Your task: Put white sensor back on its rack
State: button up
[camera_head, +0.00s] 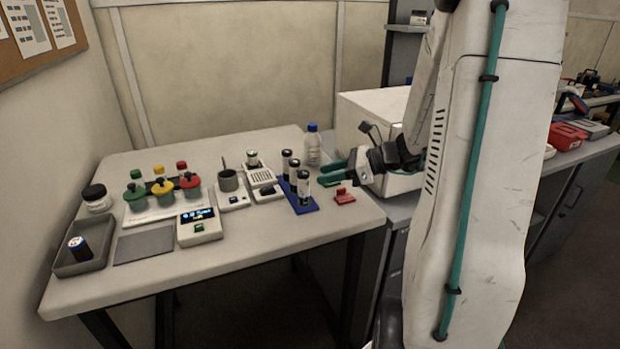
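I cannot single out a white sensor with certainty. A blue rack (309,209) stands near the table's right side, with three dark-capped cylinders (304,187) upright on or beside it. A similar cylinder (252,158) stands upright on or behind a white keypad device (261,176). A dark cylinder with a light top (79,248) is in a grey tray (92,268) at the left. My gripper (330,174) is just right of the blue rack. Its two teal fingers point left and are apart, with nothing clear between them.
A clear bottle with a blue cap (313,147) stands behind the rack, close to my fingers. A small red block (344,197) lies below my gripper. The front table strip is clear.

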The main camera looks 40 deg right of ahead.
jog(key=s+a+r+n+g, duration=0.3)
jog(key=s+a+n+g, duration=0.15)
jog(key=a+n, duration=0.3)
jog(key=s+a+r+n+g, duration=0.35)
jog(key=s+a+n, duration=0.2)
jog(key=a, duration=0.35)
jog(key=s+a+r+n+h, duration=0.2)
jog(key=s+a+n+h, duration=0.2)
jog(key=s+n+h, duration=0.4)
jog(key=s+n, duration=0.3)
jog(key=n, duration=0.4)
jog(key=shift+s+g+h, duration=0.3)
jog(key=shift+g, duration=0.1)
jog(key=shift+r, duration=0.1)
